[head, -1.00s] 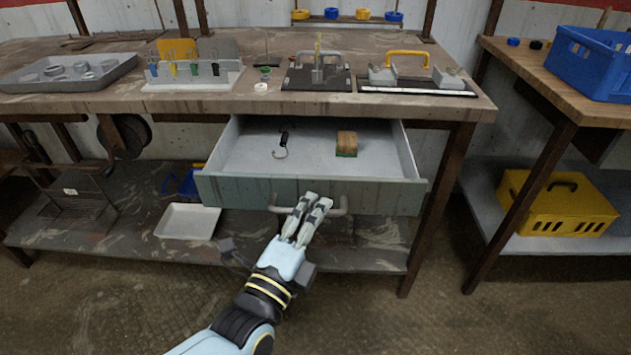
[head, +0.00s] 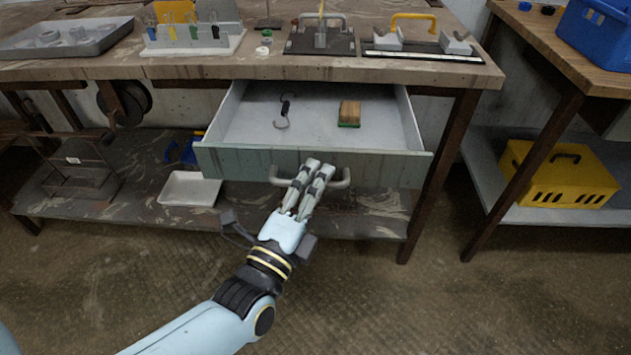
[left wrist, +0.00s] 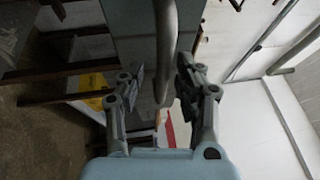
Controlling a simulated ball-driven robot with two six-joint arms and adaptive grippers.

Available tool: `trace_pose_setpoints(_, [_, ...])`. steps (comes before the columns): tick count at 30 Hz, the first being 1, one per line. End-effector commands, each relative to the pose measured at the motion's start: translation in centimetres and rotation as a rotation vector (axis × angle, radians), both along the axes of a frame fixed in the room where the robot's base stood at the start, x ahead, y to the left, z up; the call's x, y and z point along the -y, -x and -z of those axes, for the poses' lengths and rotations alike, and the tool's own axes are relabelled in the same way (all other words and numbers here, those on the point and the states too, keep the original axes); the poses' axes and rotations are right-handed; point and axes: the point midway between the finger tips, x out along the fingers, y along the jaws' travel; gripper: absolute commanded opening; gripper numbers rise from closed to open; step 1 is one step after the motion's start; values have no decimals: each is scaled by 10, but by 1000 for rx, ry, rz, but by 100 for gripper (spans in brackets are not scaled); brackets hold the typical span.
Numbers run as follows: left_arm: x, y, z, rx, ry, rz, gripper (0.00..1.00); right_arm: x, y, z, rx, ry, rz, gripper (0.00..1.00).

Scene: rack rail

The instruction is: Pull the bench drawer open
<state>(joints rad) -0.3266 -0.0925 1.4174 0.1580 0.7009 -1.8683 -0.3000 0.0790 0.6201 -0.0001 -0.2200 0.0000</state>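The bench drawer (head: 235,163) has a grey-green front and stands well out from under the bench top, its inside showing. Its grey bar handle (head: 342,180) is at the middle of the front. My left gripper (head: 318,166) is at the handle, its two fingers reaching over the bar. In the left wrist view the handle (left wrist: 166,40) runs between the fingers of the left gripper (left wrist: 163,85), which stand apart with gaps beside the bar; it is not clamped. The fingers partly hide the handle in the head view. My right gripper is not in view.
In the drawer lie a dark hook-like tool (head: 284,110) and a brown-and-green block (head: 349,112). The bench top (head: 200,68) carries a grey tray (head: 110,42) and several fixtures. A lower shelf (head: 130,210) lies beneath. The floor in front is clear.

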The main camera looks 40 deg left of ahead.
Motion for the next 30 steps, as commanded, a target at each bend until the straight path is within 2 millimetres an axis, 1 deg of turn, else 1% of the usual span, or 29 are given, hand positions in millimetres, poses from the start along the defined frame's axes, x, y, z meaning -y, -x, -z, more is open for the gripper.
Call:
trace_pose_setpoints(2, [0,0,0,1,0,0,34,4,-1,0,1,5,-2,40])
trace_pose_setpoints(4, [0,3,0,1,0,0,34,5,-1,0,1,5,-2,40])
trace_pose_setpoints(7, [2,15,3,-2,1,-1,34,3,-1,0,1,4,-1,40])
trace_pose_setpoints(11, [6,41,8,-3,2,-1,34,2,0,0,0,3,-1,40])
trace_pose_setpoints(15, [11,72,13,-3,0,0,34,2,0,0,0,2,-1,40])
trace_pose_setpoints(18, [14,91,16,-3,0,0,34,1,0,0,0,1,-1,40])
trace_pose_setpoints(21, [16,105,19,-2,1,-1,34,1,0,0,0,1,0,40])
trace_pose_setpoints(25, [18,115,20,-1,0,0,34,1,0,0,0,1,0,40])
trace_pose_setpoints(30, [18,117,20,0,0,0,34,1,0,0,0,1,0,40])
